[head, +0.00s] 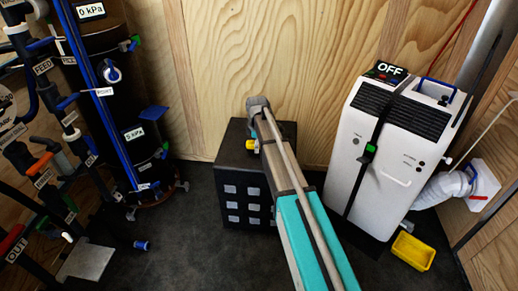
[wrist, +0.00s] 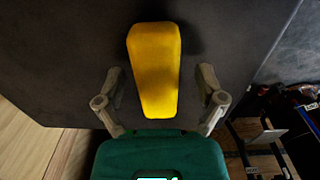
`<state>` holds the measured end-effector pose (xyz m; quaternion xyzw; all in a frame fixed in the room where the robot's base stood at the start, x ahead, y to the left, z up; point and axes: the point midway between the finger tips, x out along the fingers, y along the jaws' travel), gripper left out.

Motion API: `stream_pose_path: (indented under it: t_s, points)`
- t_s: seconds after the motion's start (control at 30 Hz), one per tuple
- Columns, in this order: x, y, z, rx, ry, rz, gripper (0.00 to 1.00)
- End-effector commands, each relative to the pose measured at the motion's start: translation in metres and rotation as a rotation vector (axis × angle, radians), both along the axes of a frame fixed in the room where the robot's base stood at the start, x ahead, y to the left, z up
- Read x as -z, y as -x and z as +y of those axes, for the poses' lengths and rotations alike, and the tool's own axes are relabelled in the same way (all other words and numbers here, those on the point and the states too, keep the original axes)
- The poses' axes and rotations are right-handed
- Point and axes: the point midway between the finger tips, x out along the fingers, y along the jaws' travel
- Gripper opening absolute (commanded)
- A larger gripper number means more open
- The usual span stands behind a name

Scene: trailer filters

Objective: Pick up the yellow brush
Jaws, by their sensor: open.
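The yellow brush (wrist: 154,68) shows in the wrist view as a long, plain yellow block, wider at its far end. It lies on the dark top of a box (wrist: 70,60). My gripper (wrist: 160,82) is open, with one finger on each side of the brush's nearer half. A gap shows between the brush and each finger, and nothing is held. In the head view my arm reaches over the black box (head: 232,155) and hides much of its top. Only small yellow bits show beside the arm there, and I cannot tell if they are the brush.
A white unit (head: 385,150) marked OFF stands right of the box. A yellow tray (head: 413,251) lies on the floor near it. Dark tanks and pipes (head: 105,110) stand at the left. A wooden wall (head: 215,70) is close behind the box. Floor left of the box is mostly clear.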

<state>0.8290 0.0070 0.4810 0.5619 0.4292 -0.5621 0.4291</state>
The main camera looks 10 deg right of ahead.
Motion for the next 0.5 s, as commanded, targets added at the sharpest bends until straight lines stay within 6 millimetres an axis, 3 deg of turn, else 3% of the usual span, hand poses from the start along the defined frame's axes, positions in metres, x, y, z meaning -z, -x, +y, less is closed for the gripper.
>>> stream_pose_path:
  t_s: [0.43,0.5]
  points:
    - [-0.0004,0.0000,0.0003,0.000,0.000,0.000,0.89]
    - [-0.0004,0.0000,0.0003,0.000,0.000,0.000,0.76]
